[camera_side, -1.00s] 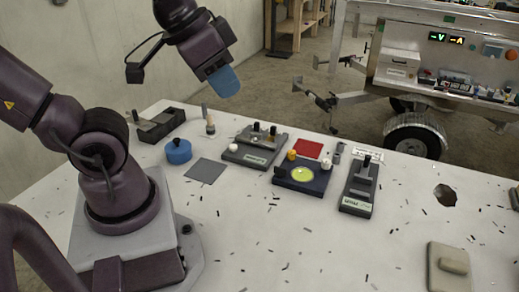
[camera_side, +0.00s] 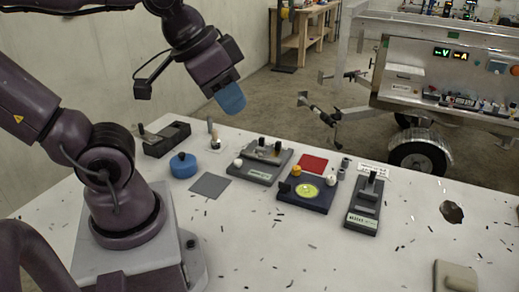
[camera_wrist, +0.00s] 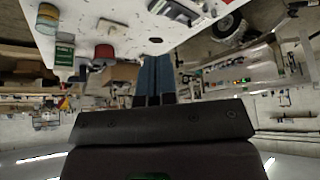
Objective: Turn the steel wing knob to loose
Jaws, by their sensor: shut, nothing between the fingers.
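My gripper (camera_side: 230,98) has blue fingertips, hangs in the air above the back left of the white table and touches nothing. In the wrist view its blue fingers (camera_wrist: 155,80) lie together, empty. I cannot clearly tell which fitting is the steel wing knob. Candidates are a grey box with dark and white knobs (camera_side: 258,172), below and right of my gripper, and a dark block with a yellow-green dial (camera_side: 308,191). A grey device with an upright lever (camera_side: 364,210) stands farther right. The knob settings are too small to read.
A blue round pot (camera_side: 183,167), a grey square pad (camera_side: 210,186) and a black holder (camera_side: 166,140) stand at the left. A red pad (camera_side: 313,164) lies behind the dial block. The table (camera_side: 330,260) has a dark hole at right; its front is mostly clear, with small scraps.

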